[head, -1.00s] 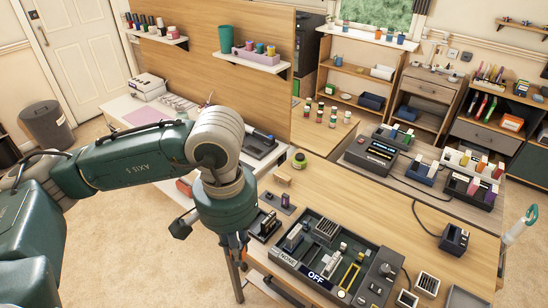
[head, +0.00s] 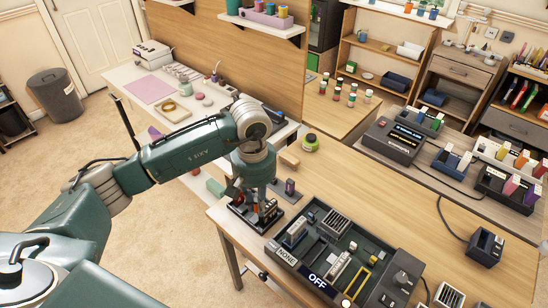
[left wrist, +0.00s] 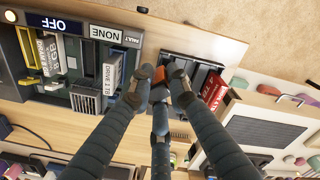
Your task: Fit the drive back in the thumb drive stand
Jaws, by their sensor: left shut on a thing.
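The thumb drive stand (head: 241,217) is a small dark slotted holder near the left front edge of the wooden table. It also shows in the left wrist view (left wrist: 208,64), with a red labelled drive (left wrist: 213,90) standing in it. My left gripper (head: 258,207) points down over the stand. Its fingers (left wrist: 170,82) are closed around a small orange-red drive (left wrist: 176,70), mostly hidden by the fingertips. The drive is at the stand's slots; I cannot tell whether it is seated. My right gripper is not in view.
A dark device panel (head: 330,245) with "OFF" and "NONE" labels lies right of the stand. A small dark block (head: 290,187) and a green-lidded jar (head: 310,143) stand behind. The table's front edge is close to the stand. Bare wood lies right of the jar.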

